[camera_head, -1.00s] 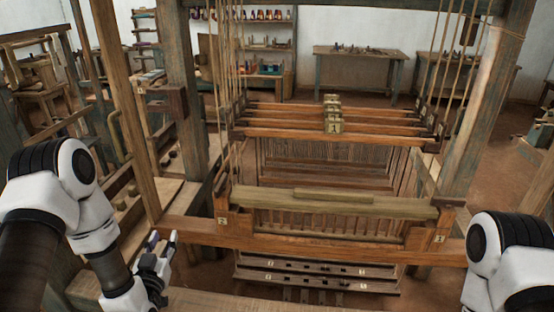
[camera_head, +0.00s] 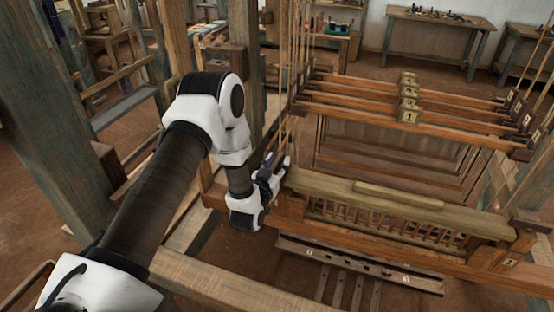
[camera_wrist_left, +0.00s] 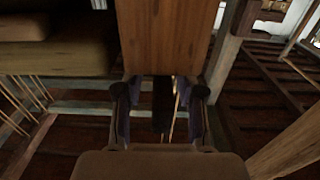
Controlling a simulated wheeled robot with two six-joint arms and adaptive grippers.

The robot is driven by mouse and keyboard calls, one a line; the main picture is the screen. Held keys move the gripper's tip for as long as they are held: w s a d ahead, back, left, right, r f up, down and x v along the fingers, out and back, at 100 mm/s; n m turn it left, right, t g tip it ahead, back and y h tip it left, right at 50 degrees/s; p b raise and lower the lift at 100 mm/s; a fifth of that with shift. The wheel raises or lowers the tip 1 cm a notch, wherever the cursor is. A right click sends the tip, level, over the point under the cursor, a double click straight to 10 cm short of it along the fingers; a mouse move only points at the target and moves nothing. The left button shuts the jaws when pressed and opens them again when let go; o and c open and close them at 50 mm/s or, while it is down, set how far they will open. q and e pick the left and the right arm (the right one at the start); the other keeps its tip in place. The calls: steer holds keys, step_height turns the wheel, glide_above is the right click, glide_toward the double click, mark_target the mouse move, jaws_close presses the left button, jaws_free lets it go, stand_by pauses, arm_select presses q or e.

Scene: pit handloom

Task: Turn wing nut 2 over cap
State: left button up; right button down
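My left gripper (camera_head: 277,163) is at the left end of the pale greenish wooden cap (camera_head: 400,207) of the loom's batten. Its two fingers are apart. In the left wrist view the open fingers (camera_wrist_left: 160,100) point at the lower end of a reddish-brown upright wooden piece (camera_wrist_left: 165,35). A dark narrow shape lies between the fingers; I cannot tell what it is or whether they touch it. Wing nut 2 cannot be made out in either view. The batten's left end is partly hidden by my gripper. My right gripper is out of view.
A number 1 plate (camera_head: 510,262) marks the batten's right end. Harness bars (camera_head: 400,100) with numbered blocks stand behind the cap. Loom posts (camera_head: 250,90) and hanging cords stand close behind my left gripper. A lower treadle board (camera_head: 360,265) sits below the batten.

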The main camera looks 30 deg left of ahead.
arm_select(q)
steer(key=shift+w+a+f, duration=0.1)
steer(key=shift+w+f, duration=0.1)
steer(key=shift+c, duration=0.7)
jaws_close()
steer(key=shift+s+r, duration=0.1)
